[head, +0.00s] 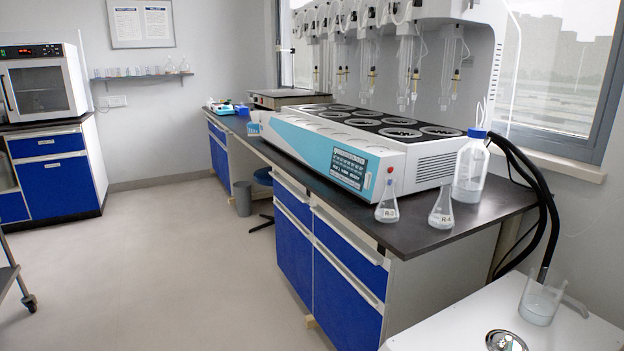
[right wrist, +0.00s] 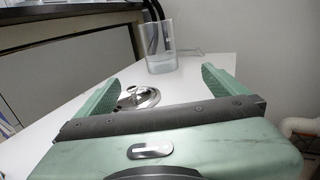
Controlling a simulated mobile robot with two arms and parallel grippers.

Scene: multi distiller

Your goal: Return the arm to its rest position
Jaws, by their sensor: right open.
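My right gripper (right wrist: 160,88) shows in the right wrist view with its two green fingers spread wide and nothing between them. It is over the white table, facing a clear beaker (right wrist: 161,56) that stands beyond the fingertips. The beaker also shows in the head view (head: 540,300) at the lower right, on the white table (head: 450,325). A round metal piece (right wrist: 138,98) lies on the table near the left finger in the wrist view. It also shows at the bottom edge of the head view (head: 505,341). Neither arm is seen in the head view.
The dark bench (head: 460,222) bears the distiller (head: 365,150), two flasks labelled R-3 (head: 387,204) and R-4 (head: 441,210), and a blue-capped bottle (head: 470,168). Black hoses (head: 545,195) hang at the bench's right end.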

